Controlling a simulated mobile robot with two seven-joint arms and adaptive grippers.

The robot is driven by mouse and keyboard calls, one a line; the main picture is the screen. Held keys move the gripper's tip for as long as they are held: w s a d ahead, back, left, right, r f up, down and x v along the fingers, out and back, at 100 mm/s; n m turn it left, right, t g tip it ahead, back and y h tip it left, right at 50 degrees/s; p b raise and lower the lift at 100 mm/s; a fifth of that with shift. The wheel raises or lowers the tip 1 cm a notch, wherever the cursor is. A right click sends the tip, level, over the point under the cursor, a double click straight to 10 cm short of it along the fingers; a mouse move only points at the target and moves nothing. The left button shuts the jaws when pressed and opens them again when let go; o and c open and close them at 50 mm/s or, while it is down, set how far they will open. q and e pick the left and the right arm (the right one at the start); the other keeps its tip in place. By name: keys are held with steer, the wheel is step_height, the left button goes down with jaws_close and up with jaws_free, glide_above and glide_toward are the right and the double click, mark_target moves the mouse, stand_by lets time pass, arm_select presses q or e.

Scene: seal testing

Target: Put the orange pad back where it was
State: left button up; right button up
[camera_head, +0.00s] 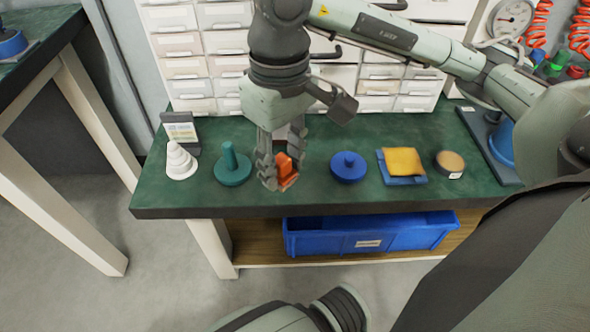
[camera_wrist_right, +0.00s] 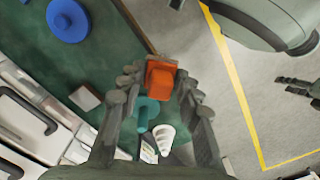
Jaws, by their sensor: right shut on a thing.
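The orange pad (camera_head: 286,170) is a small red-orange block with a raised part. My right gripper (camera_head: 280,172) is shut on it, with the fingers pointing down near the table's front edge. In the right wrist view the pad (camera_wrist_right: 160,78) sits between the fingertips. I cannot tell how far it is above the green table top (camera_head: 310,135). A dark fingered part at the right edge of the wrist view may be my left gripper (camera_wrist_right: 300,87); its opening is unclear.
A white stepped cone (camera_head: 180,162) and teal knobbed disc (camera_head: 232,167) stand left of the gripper. A blue disc (camera_head: 348,167), a yellow pad on a blue base (camera_head: 403,162) and a tan round piece (camera_head: 450,163) stand right. Drawers (camera_head: 190,60) stand behind; a blue bin (camera_head: 370,235) is below.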

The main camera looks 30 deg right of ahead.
glide_above(303, 171)
step_height(303, 171, down, 7)
steer(key=shift+f, duration=2.05)
steer(key=shift+f, duration=0.1)
steer(key=o, duration=1)
step_height(303, 171, up, 12)
steer(key=shift+d, duration=0.1)
